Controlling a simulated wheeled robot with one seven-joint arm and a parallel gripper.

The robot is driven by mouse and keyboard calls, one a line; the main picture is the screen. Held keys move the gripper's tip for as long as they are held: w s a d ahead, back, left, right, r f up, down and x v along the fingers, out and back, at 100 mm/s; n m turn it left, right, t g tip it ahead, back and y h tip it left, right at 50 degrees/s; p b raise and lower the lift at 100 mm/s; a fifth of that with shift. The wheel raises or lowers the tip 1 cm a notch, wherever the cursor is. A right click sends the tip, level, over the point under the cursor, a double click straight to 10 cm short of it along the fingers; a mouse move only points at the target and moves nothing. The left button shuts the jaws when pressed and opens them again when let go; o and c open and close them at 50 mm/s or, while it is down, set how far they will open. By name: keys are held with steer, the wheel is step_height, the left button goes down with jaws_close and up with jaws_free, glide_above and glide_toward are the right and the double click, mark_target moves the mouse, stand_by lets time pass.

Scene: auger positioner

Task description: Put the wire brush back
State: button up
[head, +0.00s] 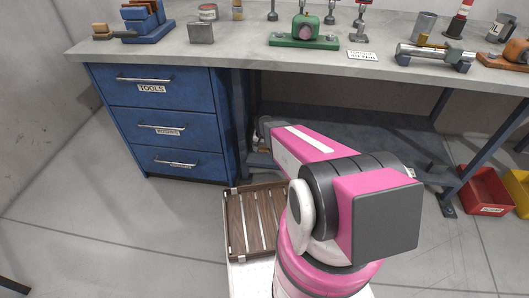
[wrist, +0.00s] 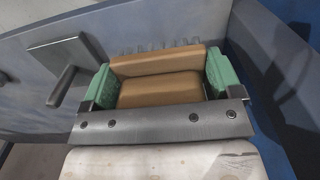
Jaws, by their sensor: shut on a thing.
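In the wrist view, my gripper (wrist: 162,82) has its two green-padded fingers closed on either side of a tan, wood-coloured block, which I take to be the wire brush (wrist: 160,90). A row of grey, bristle-like strips shows just beyond it. In the head view my pink arm reaches toward the bench's underside beside the blue drawer cabinet (head: 158,125); the gripper and the brush are not clearly visible there. The cabinet's three drawers look shut, the top one labelled TOOLS.
The grey bench top (head: 240,58) carries a blue rack (head: 150,30) with brown pieces, a metal block (head: 200,33), a green fixture (head: 304,40) and a metal clamp-like device (head: 435,56). A red bin (head: 487,192) stands at lower right. In the wrist view a grey metal plate (wrist: 66,54) is at left.

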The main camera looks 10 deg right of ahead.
steer(key=w+d+f, duration=0.2)
steer(key=w, duration=0.1)
steer(key=shift+w+d+f, duration=0.2)
steer(key=shift+d+f, duration=0.05)
steer(key=shift+f, duration=0.05)
steer(key=shift+d+f, duration=0.1)
steer(key=shift+f, duration=1.9)
steer(key=shift+f, duration=0.1)
steer(key=o, duration=0.8)
step_height(320, 180, up, 12)
steer(key=s+r+n, duration=0.1)
steer(key=s+r, duration=0.6)
steer(key=s+r+n, duration=0.1)
steer(key=s+r, duration=0.5)
steer(key=s, duration=0.1)
steer(key=s+r+n, duration=0.1)
steer(key=s+r, duration=0.6)
steer(key=shift+s+r+n, duration=0.1)
steer(key=shift+r+n, duration=0.2)
